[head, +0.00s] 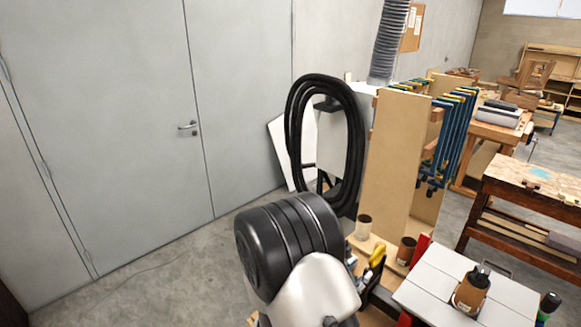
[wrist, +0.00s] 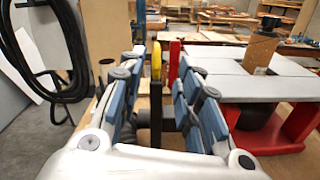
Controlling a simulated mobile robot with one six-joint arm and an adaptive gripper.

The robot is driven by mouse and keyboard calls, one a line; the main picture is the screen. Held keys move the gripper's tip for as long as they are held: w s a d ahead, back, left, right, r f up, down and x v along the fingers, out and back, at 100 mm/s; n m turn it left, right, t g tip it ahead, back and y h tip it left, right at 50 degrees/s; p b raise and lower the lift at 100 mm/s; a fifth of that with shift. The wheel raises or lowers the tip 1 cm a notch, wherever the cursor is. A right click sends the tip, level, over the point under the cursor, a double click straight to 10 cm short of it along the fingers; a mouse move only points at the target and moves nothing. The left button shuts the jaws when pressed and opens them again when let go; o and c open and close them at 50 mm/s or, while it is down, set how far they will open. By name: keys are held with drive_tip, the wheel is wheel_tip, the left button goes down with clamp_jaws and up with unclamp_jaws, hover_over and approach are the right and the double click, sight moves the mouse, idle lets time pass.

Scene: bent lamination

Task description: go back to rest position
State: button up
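My gripper (wrist: 160,62) shows in the wrist view with its two blue-padded fingers apart. It is open, and I see nothing held between the pads. A yellow-and-black tool (wrist: 156,66) shows through the gap, beyond or between the fingers; the exact depth is unclear. In the head view my black and white arm links fill the lower middle and mostly hide the gripper. The yellow tool (head: 377,255) shows there just right of my arm.
A grey-topped table with red sides (head: 455,285) stands close on the right, bearing a brown-and-black tool (head: 471,291). A wooden rack with blue clamps (head: 395,165) and a coiled black hose (head: 292,125) stand behind. Grey doors (head: 100,120) and open floor lie left.

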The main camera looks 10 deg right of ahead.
drive_tip(key=s+d+r+m+g+y+b, duration=0.1)
drive_tip(key=s+d+m+g+b, duration=0.25)
drive_tip(key=s+m+g, duration=0.45)
drive_tip(key=s+d+r+m+g+y+b, duration=0.1)
drive_tip(key=s+d+m+g+y+b, duration=0.15)
drive_tip(key=s+d+m, duration=0.55)
drive_tip(key=s+a+f+m+t+y+b, duration=0.1)
drive_tip(key=s+a+m+t+y+b, duration=0.1)
drive_tip(key=a, duration=0.7)
drive_tip(key=s+a+f+m+t+y+b, duration=0.2)
drive_tip(key=s+a+m+y+b, duration=0.3)
drive_tip(key=a+y, duration=0.4)
drive_tip(key=s+b, duration=0.1)
drive_tip(key=s, duration=0.1)
drive_tip(key=shift+s+f, duration=0.15)
drive_tip(key=shift+s, duration=0.2)
